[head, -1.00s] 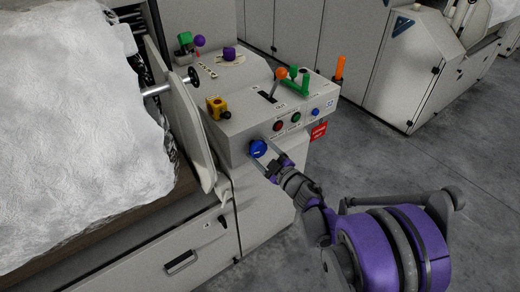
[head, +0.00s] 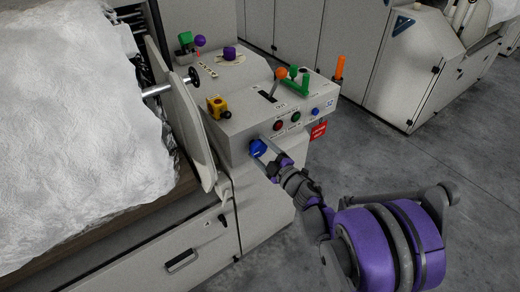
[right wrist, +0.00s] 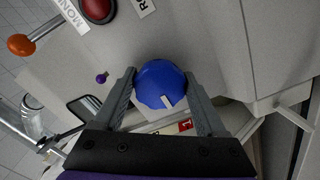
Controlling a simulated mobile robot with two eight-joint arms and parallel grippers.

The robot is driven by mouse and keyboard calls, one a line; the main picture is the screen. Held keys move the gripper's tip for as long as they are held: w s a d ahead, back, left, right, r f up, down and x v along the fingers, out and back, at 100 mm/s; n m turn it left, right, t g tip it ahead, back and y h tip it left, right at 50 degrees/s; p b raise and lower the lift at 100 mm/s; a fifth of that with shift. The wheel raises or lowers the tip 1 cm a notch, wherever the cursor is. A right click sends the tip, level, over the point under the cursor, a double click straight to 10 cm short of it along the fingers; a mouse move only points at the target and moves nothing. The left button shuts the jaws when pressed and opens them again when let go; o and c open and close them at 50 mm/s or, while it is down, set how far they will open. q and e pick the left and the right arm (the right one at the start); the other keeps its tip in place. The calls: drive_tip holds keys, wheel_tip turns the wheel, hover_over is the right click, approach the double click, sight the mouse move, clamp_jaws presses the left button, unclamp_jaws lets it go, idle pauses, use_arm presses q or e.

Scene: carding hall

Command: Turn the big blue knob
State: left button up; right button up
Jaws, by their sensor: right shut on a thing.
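The big blue knob (head: 257,148) sits on the front face of the control box (head: 240,135). In the right wrist view the blue knob (right wrist: 161,84) lies between the two fingers, with a white mark near its lower edge. My right gripper (head: 264,156) is at the knob, and its fingers (right wrist: 160,92) are shut on the knob's sides. My left gripper is in neither view.
An orange-knobbed lever (head: 281,73), green handle (head: 298,84) and yellow-based switch (head: 217,107) stand on top. Open floor (head: 440,160) lies right.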

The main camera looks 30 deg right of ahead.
drive_tip(key=o, duration=1.3)
drive_tip(key=s, duration=0.7)
drive_tip(key=s+d+p, duration=0.1)
drive_tip(key=s, duration=0.3)
